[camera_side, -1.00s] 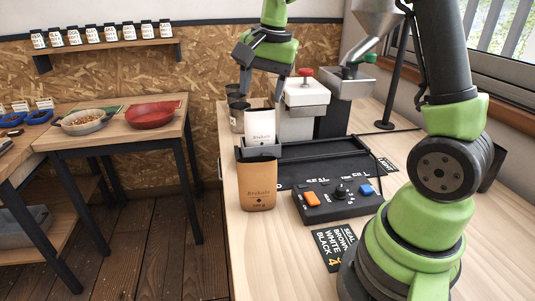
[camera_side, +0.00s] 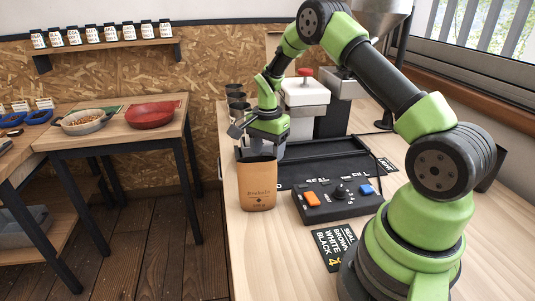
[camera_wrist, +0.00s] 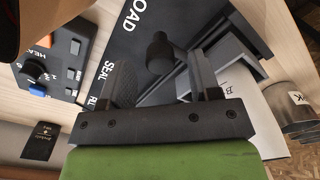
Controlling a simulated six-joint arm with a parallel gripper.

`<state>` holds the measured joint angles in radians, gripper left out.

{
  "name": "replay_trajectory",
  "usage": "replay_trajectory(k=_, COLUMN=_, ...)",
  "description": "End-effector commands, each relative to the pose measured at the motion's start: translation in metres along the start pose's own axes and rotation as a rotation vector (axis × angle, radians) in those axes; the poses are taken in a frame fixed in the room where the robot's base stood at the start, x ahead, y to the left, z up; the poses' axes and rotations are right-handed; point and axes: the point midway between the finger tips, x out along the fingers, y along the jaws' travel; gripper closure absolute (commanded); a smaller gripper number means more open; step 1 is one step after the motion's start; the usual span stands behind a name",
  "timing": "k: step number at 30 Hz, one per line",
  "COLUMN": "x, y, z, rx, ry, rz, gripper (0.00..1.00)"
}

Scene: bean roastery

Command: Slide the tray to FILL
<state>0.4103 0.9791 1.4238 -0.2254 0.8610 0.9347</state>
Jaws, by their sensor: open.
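My gripper (camera_side: 268,141) is low over the left end of the dark track board (camera_side: 318,170), which is marked LOAD, SEAL and FILL. In the wrist view my gripper (camera_wrist: 163,82) is open, with a dark round-topped knob (camera_wrist: 160,52) showing between its two fingers; I cannot tell whether either finger touches it.
A brown pouch (camera_side: 257,187) stands close in front of my gripper. A black control box (camera_side: 337,204) with orange and blue buttons sits to its right. A white machine with a red knob (camera_side: 304,72) stands behind. Dark cups (camera_side: 236,98) are at the back left.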

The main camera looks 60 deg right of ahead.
Motion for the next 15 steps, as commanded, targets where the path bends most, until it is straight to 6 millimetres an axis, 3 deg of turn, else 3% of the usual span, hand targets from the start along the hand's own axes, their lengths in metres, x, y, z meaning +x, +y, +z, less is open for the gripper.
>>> replay_trajectory(k=4, x=0.0132, y=0.0000, z=0.0002, rx=0.001, ry=-0.001, rz=0.001, gripper=0.43)
replay_trajectory(k=13, x=0.0159, y=-0.0003, z=0.0001, rx=0.000, ry=0.000, rz=-0.002, gripper=0.43)
replay_trajectory(k=14, x=0.0159, y=-0.0003, z=0.0001, rx=0.000, ry=0.000, rz=-0.002, gripper=0.45)
replay_trajectory(k=15, x=0.0158, y=-0.0003, z=0.0001, rx=0.000, ry=0.000, rz=-0.002, gripper=0.54)
